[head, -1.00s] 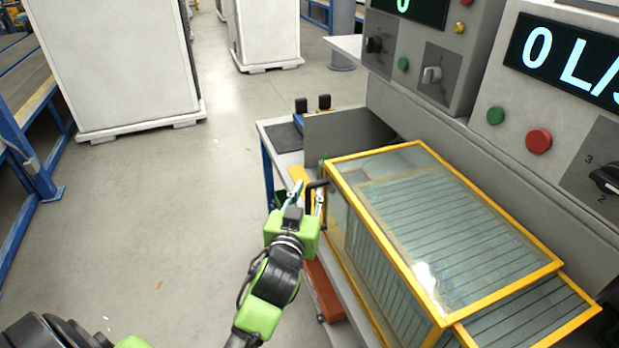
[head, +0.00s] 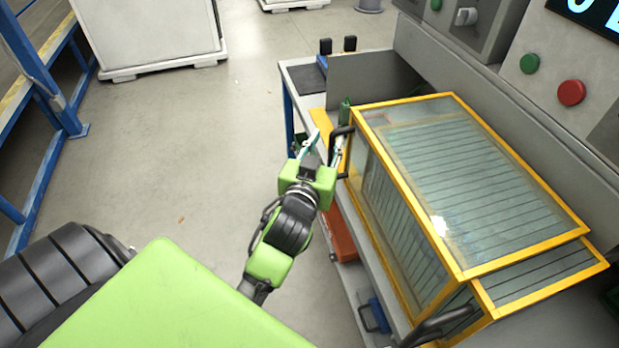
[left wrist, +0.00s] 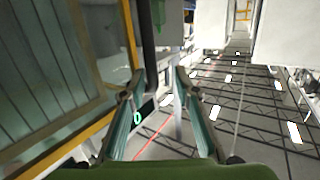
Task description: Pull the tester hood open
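The tester hood (head: 520,165) is a glass box with a yellow frame on the bench at right in the head view; it is closed over the slatted tray. A black bar handle (head: 343,170) is on its left side near the far corner. My left gripper (head: 324,147) is at this handle, fingers apart. In the left wrist view the fingers of my left gripper (left wrist: 162,100) are spread, with the dark handle bar (left wrist: 148,50) beyond them, nearer the left finger. The hood's glass and yellow frame (left wrist: 70,140) fill the left side there. My right gripper is not in view.
A panel with green (head: 530,63) and red (head: 571,92) buttons stands behind the hood. A second black handle (head: 440,325) is at the near end. An orange box (head: 342,238) sits under the bench edge. The floor (head: 170,170) to the left is clear.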

